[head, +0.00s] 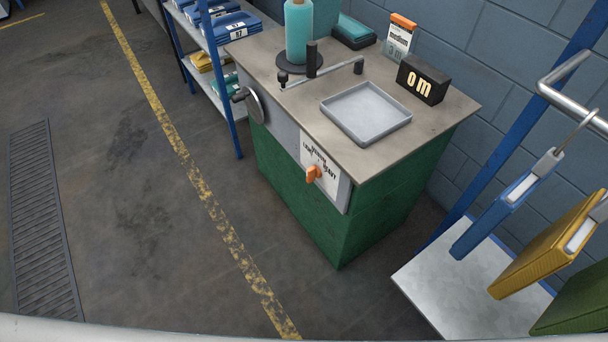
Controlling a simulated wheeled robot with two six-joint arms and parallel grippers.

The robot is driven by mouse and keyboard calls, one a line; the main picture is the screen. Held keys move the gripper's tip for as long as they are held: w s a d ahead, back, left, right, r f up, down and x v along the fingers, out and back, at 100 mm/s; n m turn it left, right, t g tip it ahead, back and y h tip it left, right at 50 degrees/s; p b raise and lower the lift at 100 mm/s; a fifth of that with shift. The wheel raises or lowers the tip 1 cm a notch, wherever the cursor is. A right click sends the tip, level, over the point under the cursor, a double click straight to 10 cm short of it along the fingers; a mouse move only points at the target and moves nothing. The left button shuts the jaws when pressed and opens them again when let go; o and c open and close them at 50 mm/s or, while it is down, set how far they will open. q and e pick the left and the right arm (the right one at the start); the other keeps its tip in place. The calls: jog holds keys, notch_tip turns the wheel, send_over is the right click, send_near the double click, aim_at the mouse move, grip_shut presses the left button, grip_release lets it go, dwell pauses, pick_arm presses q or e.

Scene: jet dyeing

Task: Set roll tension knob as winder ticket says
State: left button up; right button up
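The roll tension knob (313,173) is orange and sits on a white label plate (322,160) on the front of the green winder cabinet (300,205). The plate has small markings that seem to read light, medium and heavy. I cannot tell for sure which marking the knob points at. The winder ticket (398,40) is a white card with an orange top, standing at the back of the cabinet top. Its large word looks like "medium"; the smaller print is too small to read. Neither of my grippers is in view.
On the cabinet top are a teal roll (299,30), a grey tray (366,112) and a black display (422,80) reading "0 m". A handwheel (249,103) sticks out at left. Coloured swatches hang at right above a pale surface (455,285). The floor in front is clear.

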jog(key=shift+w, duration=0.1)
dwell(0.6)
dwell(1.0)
